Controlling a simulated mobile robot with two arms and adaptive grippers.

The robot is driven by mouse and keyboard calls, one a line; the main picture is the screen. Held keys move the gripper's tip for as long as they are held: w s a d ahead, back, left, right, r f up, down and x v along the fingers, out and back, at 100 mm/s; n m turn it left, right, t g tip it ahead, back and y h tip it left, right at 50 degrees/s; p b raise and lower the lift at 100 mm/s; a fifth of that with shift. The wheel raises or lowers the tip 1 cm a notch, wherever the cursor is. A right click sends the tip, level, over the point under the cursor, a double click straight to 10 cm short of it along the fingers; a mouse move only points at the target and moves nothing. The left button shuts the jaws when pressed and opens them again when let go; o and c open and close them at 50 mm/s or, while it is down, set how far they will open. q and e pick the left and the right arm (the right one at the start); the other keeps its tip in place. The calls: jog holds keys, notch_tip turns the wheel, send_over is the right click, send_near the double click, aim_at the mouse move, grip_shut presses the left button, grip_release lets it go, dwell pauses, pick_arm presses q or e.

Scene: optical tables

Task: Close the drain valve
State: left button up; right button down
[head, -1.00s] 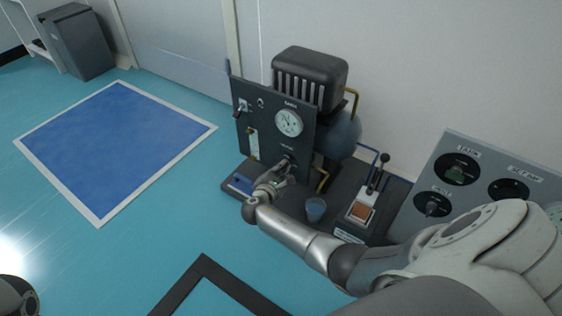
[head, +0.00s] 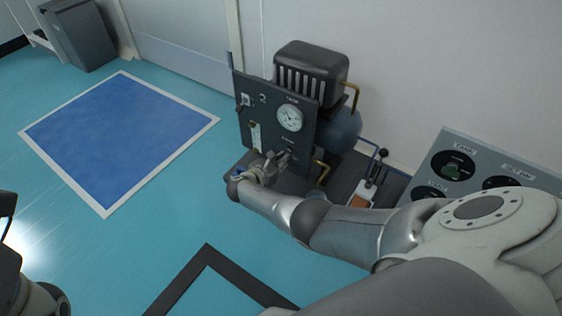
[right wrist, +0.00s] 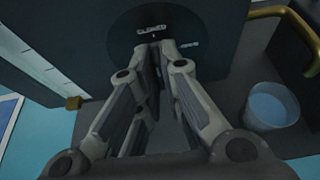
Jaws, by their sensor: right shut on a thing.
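A dark upright panel (head: 252,92) with a gauge (head: 290,117) stands on the compressor unit near the wall. My right gripper (head: 284,156) is at the panel's lower part, below the gauge. In the right wrist view the gripper (right wrist: 152,50) has its fingertips together at a round dark plate (right wrist: 128,38) lettered "CLOSED", with a second small label to the right that I cannot read surely. It is shut on the valve's handle there, which the fingers mostly hide. Part of my left arm shows at the lower left; its jaws are unclear.
A brass pipe (head: 350,97) and a blue tank (head: 341,130) sit right of the panel. A small cup (right wrist: 268,106) stands on the base, and a lever (head: 378,166) rises further right. A grey dial console (head: 462,142) is at the right. The floor left is open.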

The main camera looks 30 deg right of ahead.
dwell(0.5)
jog(key=c, duration=1.6)
grip_release()
jog(key=shift+a, duration=0.1)
jog(key=v, duration=1.2)
jog(key=shift+w, duration=0.15)
